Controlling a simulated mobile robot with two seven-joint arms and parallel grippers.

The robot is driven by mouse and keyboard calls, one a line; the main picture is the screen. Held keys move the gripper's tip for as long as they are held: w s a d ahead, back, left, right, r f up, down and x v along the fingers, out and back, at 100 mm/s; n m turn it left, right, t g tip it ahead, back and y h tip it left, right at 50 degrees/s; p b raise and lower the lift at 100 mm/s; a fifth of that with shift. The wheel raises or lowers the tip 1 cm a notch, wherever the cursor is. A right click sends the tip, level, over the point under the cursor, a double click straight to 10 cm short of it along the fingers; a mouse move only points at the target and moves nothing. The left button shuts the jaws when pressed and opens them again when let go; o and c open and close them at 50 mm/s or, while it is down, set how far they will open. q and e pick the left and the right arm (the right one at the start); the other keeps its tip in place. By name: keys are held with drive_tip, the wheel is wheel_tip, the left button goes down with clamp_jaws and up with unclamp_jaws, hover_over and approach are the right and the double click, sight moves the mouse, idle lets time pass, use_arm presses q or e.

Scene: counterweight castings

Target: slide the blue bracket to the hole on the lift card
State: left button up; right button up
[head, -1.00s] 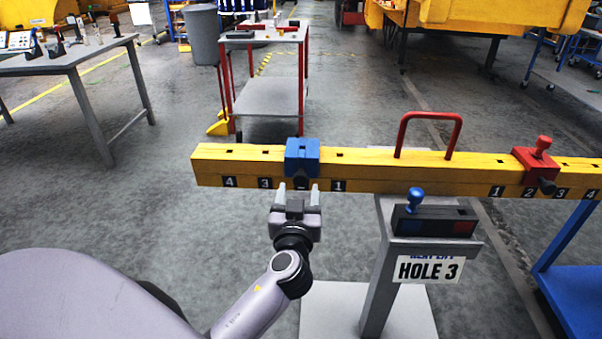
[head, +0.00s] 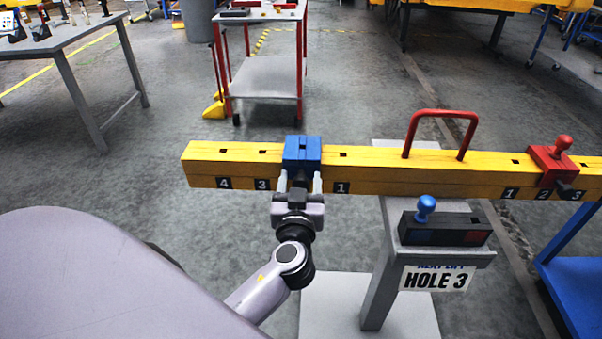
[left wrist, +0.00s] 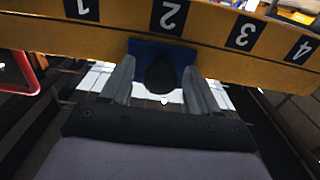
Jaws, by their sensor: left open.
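The blue bracket (head: 302,153) sits around the left part of the yellow beam (head: 400,181), between the labels 3 and 1. In the left wrist view the bracket (left wrist: 142,49) lies at the label 2, with a dark round knob (left wrist: 160,74) towards me. My left gripper (head: 299,183) is open in front of the bracket, its fingers one on each side of the knob. I cannot tell if they touch it. The lift card (head: 436,279) reads HOLE 3. My right gripper is not in view.
A blue pin (head: 426,206) stands in the dark holder (head: 445,232) on the grey stand. A red bracket (head: 552,163) with a red pin sits on the beam's right part. A red handle (head: 442,116) rises from the middle. The beam top left of the blue bracket is clear.

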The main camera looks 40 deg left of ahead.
use_arm(q)
drive_tip(key=shift+w+a, duration=0.1)
idle(0.3)
clamp_jaws()
drive_tip(key=shift+a, duration=0.2)
drive_tip(key=s+a, duration=0.1)
drive_tip(key=a, duration=0.1)
drive_tip(key=s+a+b, duration=0.1)
drive_tip(key=s+a, duration=0.1)
drive_tip(key=a, duration=0.1)
drive_tip(key=s+a, duration=0.1)
drive_tip(key=a, duration=0.1)
drive_tip(key=shift+s+a+b, duration=0.2)
drive_tip(key=shift+s+b, duration=0.15)
drive_tip(key=shift+s, duration=0.05)
unclamp_jaws()
drive_tip(key=shift+w, duration=0.1)
drive_tip(key=shift+d, duration=0.1)
